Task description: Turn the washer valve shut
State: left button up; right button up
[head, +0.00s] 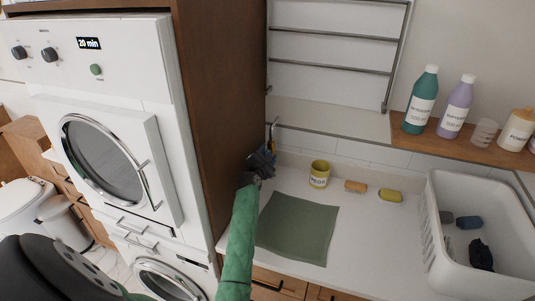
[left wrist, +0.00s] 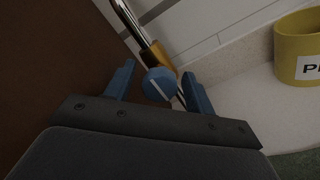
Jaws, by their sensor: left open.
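The washer valve shows in the left wrist view as a round blue knob (left wrist: 159,84) with a white line across its face. It sits on a brass-coloured body (left wrist: 156,56) at the end of a chrome pipe (left wrist: 128,18). My left gripper (left wrist: 158,74) is open, with one blue finger on each side of the knob; I cannot tell whether either touches it. In the head view my left gripper (head: 264,158) is by the wall beside the brown cabinet panel and mostly hides the valve. My right gripper is not in view.
The stacked washer and dryer (head: 110,130) stand left of the brown panel (head: 225,110). On the counter are a yellow labelled cup (head: 319,174), a green cloth (head: 297,229), a brush (head: 355,186), a yellow soap (head: 390,196) and a white basket (head: 440,255). A bottle shelf (head: 455,146) is above.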

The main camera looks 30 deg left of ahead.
pick_arm(q)
jog(key=shift+f, duration=0.1)
jog(key=c, duration=1)
jog(key=shift+o, duration=0.2)
